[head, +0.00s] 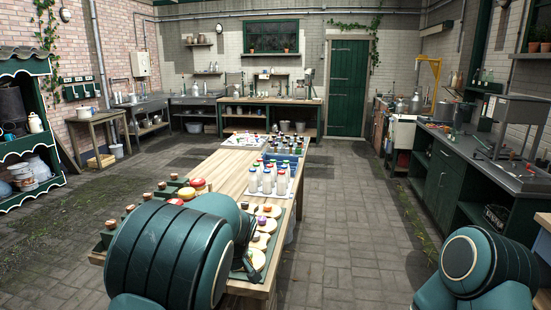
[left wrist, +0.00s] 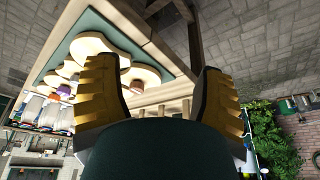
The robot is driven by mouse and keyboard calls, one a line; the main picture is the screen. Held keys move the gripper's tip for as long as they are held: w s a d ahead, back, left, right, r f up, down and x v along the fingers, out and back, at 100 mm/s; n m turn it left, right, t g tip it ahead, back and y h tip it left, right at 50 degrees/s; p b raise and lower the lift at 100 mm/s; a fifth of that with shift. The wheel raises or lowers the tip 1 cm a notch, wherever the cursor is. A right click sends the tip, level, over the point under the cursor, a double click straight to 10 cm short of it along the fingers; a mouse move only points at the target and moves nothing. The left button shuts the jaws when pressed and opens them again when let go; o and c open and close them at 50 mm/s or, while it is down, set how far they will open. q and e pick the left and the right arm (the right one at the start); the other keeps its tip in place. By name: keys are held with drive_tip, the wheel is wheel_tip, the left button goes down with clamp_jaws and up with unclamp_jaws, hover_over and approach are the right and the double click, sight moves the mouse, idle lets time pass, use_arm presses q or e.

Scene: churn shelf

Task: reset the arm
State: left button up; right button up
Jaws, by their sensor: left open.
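My left arm (head: 170,250) fills the lower left of the head view, its bulky teal links in front of the near end of the wooden table (head: 222,172). In the left wrist view my left gripper (left wrist: 158,85) has its two ridged, yellow-brown fingers wide apart, with nothing held between them. Past the fingers the wrist view shows the table's edge, round wooden pieces on a green mat and the paved floor.
Close to my left arm, the table carries round boards (head: 263,226), small corked bottles and red-topped pieces (head: 197,184). White bottles (head: 267,181) with coloured caps stand farther along it. A dark green counter (head: 443,185) runs along the right. Paved floor (head: 345,225) lies clear between them.

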use_arm(q)
drive_tip(key=s+a+f+m+g+h, duration=0.1)
drive_tip(key=s+a+f+g, duration=0.2)
drive_tip(key=f, duration=0.9)
drive_tip(key=s+d+f+m+h, duration=0.1)
drive_tip(key=s+f, duration=0.2)
drive_tip(key=s, duration=0.5)
drive_tip(key=s+d+f+m+h, duration=0.1)
drive_tip(key=s+f, duration=0.3)
drive_tip(key=s, duration=0.5)
drive_tip(key=s+d+f+m+h, duration=0.2)
drive_tip(key=s+d+f+h, duration=0.1)
drive_tip(key=s, duration=0.5)
drive_tip(key=shift+s+f+t, duration=0.3)
drive_tip(key=shift+f+t, duration=0.1)
drive_tip(key=shift+f, duration=0.2)
